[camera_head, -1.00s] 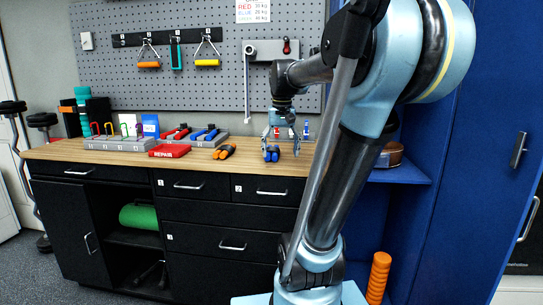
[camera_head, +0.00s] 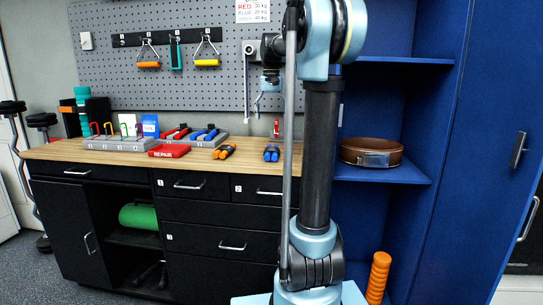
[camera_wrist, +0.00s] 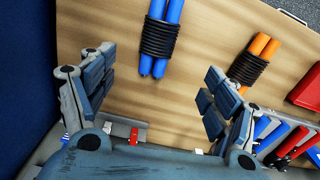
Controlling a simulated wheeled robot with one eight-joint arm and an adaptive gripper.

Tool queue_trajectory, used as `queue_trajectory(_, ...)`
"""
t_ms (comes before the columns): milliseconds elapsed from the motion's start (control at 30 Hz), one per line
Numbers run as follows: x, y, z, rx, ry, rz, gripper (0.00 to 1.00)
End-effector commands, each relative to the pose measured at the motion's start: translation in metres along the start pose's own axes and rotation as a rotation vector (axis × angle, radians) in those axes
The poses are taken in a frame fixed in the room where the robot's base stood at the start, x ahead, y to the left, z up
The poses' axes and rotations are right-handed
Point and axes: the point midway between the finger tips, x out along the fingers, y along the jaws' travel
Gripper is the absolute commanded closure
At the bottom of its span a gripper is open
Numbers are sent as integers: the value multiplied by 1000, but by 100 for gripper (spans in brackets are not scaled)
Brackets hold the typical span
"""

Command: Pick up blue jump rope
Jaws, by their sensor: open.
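The blue jump rope (camera_head: 271,154), with two blue handles and a black cord wound round them, lies on the wooden bench top beside my arm in the head view. In the wrist view the blue jump rope (camera_wrist: 160,38) lies beyond the fingertips, roughly between their lines and apart from both. My gripper (camera_wrist: 153,84) is open and empty, its two fingers spread wide. In the head view my gripper (camera_head: 258,103) is raised above the bench in front of the pegboard, and my arm partly hides it.
An orange-handled jump rope (camera_head: 223,152) lies left of the blue one. A red REPAIR tray (camera_head: 169,151) and grey holders with red and blue-handled items stand further left.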

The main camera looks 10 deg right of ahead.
Motion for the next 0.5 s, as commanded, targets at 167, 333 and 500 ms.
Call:
queue_trajectory(167, 32, 0, 0, 0, 0, 0, 20)
queue_trajectory(333, 61, 0, 0, 0, 0, 0, 20)
queue_trajectory(500, 85, 0, 0, 0, 0, 0, 20)
